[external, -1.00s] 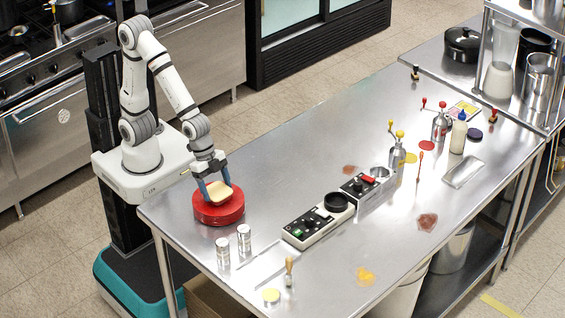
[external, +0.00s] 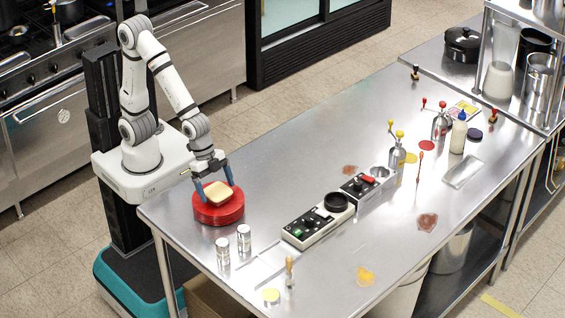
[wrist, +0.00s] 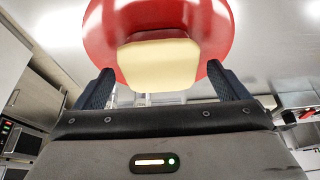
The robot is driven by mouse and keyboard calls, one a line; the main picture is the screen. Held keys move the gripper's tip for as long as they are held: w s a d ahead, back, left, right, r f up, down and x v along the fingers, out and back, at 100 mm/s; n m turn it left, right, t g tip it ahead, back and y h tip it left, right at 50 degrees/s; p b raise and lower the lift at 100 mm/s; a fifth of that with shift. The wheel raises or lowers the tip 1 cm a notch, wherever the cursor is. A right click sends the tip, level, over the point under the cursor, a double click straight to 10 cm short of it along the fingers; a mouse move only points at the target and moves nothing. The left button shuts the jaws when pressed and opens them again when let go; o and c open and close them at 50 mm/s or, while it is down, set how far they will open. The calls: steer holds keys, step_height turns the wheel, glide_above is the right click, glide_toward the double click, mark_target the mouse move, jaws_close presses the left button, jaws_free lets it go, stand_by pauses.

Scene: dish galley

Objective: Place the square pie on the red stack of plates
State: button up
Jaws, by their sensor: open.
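The square pie (external: 217,193), pale cream with a browned edge, rests on top of the red stack of plates (external: 218,214) at the table's near left end. In the wrist view the pie (wrist: 158,64) lies against the red plates (wrist: 108,32). My gripper (external: 213,190) is open, with its blue fingers on either side of the pie. In the wrist view, gaps show between both fingers (wrist: 157,88) and the pie.
Two metal cans (external: 233,244) stand just in front of the red stack. The steel table is clear behind the stack.

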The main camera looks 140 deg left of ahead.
steer(key=v, duration=1.1)
steer(key=s+d+f+g, duration=0.1)
steer(key=s+d+f, duration=0.1)
steer(key=s, duration=1.1)
steer(key=shift+g, duration=0.4)
